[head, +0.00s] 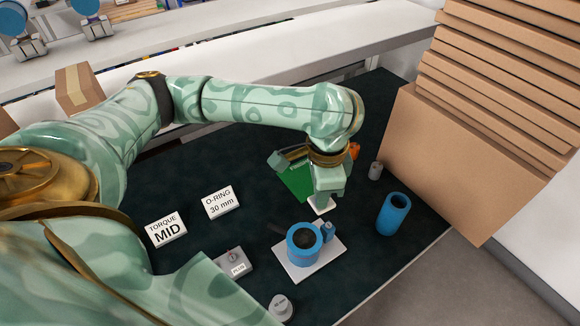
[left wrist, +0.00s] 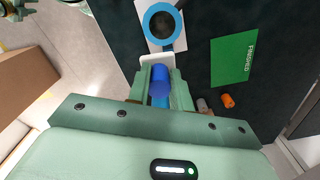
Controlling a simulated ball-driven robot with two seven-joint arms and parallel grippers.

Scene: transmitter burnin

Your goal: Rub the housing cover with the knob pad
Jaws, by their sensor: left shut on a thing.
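My left gripper (head: 322,200) is shut on the knob pad, pointing down above the dark mat. The pad's white plate (head: 321,207) shows below the fingers. In the left wrist view the blue knob (left wrist: 160,84) sits between the fingers (left wrist: 160,90), with the white plate (left wrist: 156,60) beyond. The blue round housing (head: 291,243) stands on a white base, with a dark round top that looks like its cover (head: 305,239). The pad is behind the housing and appears apart from it. A green part of mine (left wrist: 16,8), possibly my right gripper, shows too small to read.
A blue hollow cylinder (head: 393,216) stands to the right. A green FINISHED sheet (head: 294,182), an orange piece (head: 354,150) and a grey cylinder (head: 375,170) lie nearby. Signs (head: 166,230) and a switch box (head: 234,262) are left. Stacked cardboard (head: 450,165) borders the right.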

